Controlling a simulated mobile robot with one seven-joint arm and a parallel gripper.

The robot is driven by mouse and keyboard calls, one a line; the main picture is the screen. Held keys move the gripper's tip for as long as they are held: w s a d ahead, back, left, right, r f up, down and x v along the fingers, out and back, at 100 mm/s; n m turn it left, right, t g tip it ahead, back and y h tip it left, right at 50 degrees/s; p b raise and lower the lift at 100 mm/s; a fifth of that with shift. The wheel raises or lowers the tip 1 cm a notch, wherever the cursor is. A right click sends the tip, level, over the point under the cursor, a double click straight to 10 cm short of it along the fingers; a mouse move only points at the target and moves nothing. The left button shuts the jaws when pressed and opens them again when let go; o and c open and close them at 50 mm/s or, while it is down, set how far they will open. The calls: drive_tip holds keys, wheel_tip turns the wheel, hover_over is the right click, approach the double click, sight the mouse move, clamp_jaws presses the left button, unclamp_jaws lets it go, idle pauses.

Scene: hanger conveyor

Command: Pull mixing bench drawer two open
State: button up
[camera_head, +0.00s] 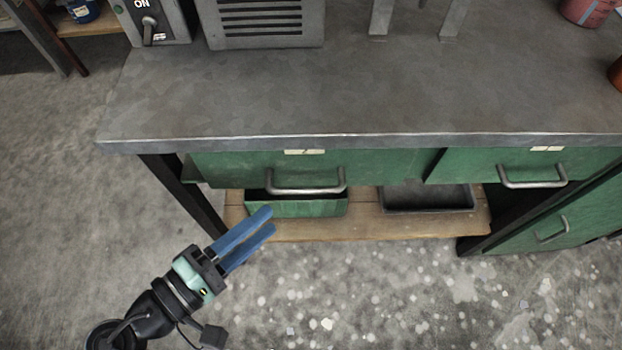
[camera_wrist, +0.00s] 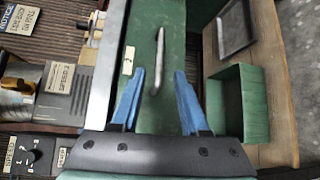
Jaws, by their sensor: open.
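The mixing bench has a green drawer (camera_head: 390,166) on the left with a bar handle (camera_head: 305,188) and a small pale label (camera_head: 305,152). Its front sits under the bench top, and I see no clear gap. In the wrist view, this drawer front (camera_wrist: 150,110) carries a label (camera_wrist: 128,60) that seems to read 2. The handle (camera_wrist: 159,62) there lies between the lines of my fingers, beyond their tips. My gripper (camera_head: 270,221) is open and empty, with two blue fingers below and left of the handle, apart from it. The gripper (camera_wrist: 160,74) also shows in the wrist view.
A second green drawer (camera_head: 575,160) is to the right, with a lower drawer (camera_head: 545,232) beneath it. A wooden shelf (camera_head: 360,222) below holds a green bin (camera_head: 300,208) and a dark tray (camera_head: 428,206). The bench top (camera_head: 380,95) is mostly clear in front. Floor is free at the left.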

sight(304, 189)
drive_tip(key=b+x, duration=0.1)
drive_tip(key=x, duration=0.9)
clamp_jaws()
drive_tip(key=shift+a, duration=0.1)
idle(1.1)
